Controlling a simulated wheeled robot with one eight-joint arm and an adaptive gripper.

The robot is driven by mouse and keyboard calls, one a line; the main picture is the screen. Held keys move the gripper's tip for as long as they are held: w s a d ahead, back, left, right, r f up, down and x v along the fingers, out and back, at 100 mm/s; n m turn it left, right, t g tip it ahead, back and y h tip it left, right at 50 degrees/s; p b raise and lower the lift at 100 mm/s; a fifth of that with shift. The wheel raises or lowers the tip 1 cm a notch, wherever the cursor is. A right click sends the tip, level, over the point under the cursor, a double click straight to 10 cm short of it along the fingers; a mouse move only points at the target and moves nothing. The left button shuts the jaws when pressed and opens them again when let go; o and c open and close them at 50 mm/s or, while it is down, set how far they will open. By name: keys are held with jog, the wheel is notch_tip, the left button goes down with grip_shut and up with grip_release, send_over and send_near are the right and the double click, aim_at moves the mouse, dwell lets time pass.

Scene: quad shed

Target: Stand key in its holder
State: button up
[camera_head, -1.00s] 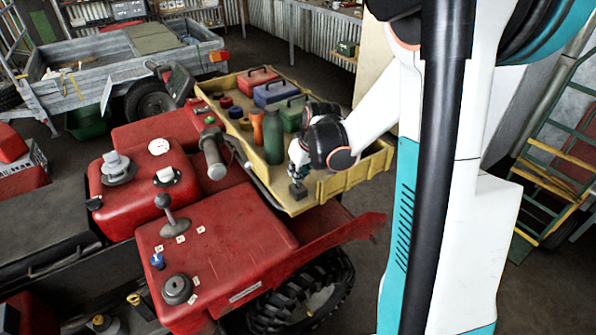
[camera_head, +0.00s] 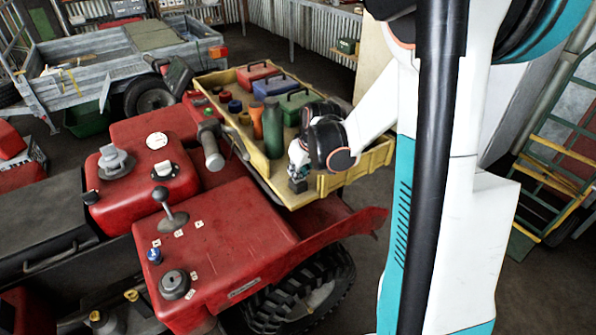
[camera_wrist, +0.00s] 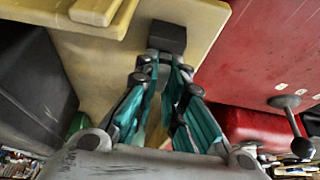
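My gripper (camera_head: 298,174) points down over the near corner of the yellow cargo tray (camera_head: 325,188). In the wrist view its teal fingers (camera_wrist: 166,66) converge and look shut on something small and grey, apparently the key; its shape is mostly hidden between the tips. A dark grey block (camera_wrist: 167,37), apparently the holder, sits right at the fingertips. The block (camera_head: 298,186) also shows just below my gripper in the head view. I cannot tell whether the key is inside the block or just above it.
A green bottle (camera_head: 273,130), an orange bottle (camera_head: 256,122) and several toolboxes stand farther back in the tray. The red quad (camera_head: 220,235) with a lever (camera_head: 168,210) and a blue knob (camera_head: 155,255) is at the left. The tray's raised rim runs close to my gripper.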

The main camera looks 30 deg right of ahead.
jog(key=o, duration=0.5)
jog(key=shift+r, duration=0.15)
